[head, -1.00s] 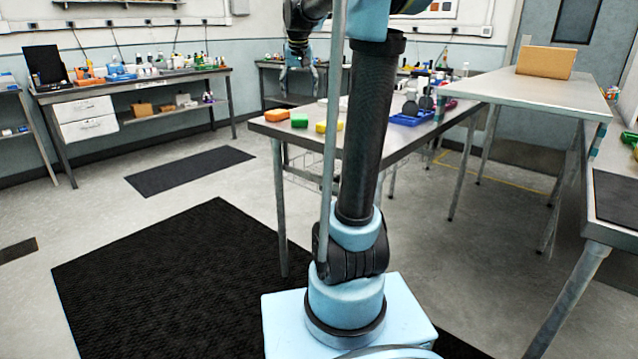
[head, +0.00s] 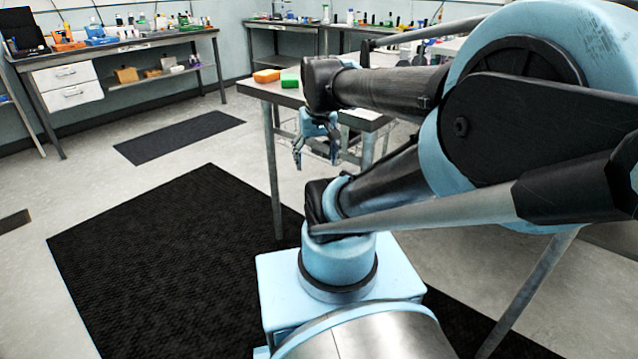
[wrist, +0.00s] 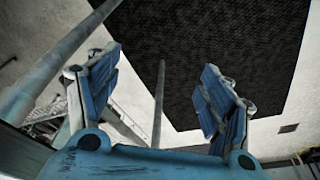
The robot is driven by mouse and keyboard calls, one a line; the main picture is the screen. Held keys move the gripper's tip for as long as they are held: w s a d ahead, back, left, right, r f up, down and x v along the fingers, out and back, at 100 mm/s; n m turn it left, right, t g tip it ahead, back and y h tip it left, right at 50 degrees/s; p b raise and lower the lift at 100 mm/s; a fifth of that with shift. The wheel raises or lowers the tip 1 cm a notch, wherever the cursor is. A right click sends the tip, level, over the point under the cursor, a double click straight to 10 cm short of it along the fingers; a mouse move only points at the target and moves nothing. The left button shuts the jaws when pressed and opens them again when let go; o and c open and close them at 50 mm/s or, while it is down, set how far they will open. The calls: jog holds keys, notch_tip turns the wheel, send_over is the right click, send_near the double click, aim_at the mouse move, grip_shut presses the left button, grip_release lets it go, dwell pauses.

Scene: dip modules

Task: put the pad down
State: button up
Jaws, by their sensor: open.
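My gripper (head: 317,160) hangs open and empty beside the near left corner of the steel table (head: 262,91), below its top. My arm hides most of the tabletop. I cannot tell which item is the pad.
Table legs stand close to the gripper; one shows in the wrist view (wrist: 160,105). A black floor mat (head: 150,260) lies in front at left, with bare floor around it. A workbench with drawers (head: 68,84) stands along the left wall, crowded with small items.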

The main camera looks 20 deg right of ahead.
jog(key=s+f, duration=0.4)
jog(key=f, duration=0.1)
jog(key=shift+s+f, duration=0.35)
jog(key=shift+s, duration=0.05)
